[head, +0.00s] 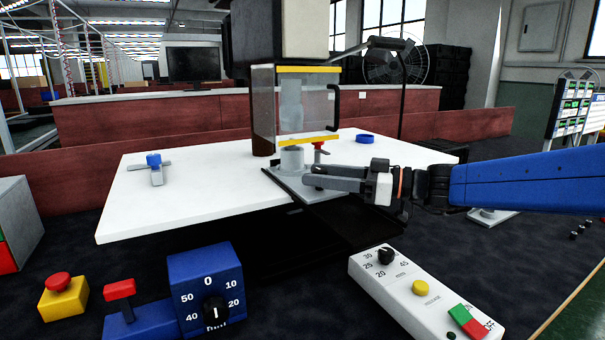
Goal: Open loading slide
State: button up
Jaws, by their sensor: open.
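A machine with a clear guard (263,110), edged in yellow, stands on a white table (200,190). A black handle (333,108) is on the guard's right side. Below it, a grey round post (292,160) and a red-topped knob (320,147) stand on a grey plate (282,180) at the table's front edge. I cannot tell for sure which part is the loading slide. My gripper (308,176) reaches in from the right, pointing left, in front of the knob and over the plate. It is open with nothing visible between its fingers. Contact with the plate cannot be judged.
A blue ring (365,139) lies behind on the table, and a grey fixture with a blue top (154,163) is at left. In front are a blue dial box (205,270), a red button on a yellow box (62,298) and a white control panel (420,290).

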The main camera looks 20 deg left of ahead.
aim_at(303, 187)
jog(key=shift+s+a, duration=0.2)
jog(key=shift+a, duration=2)
grip_shut()
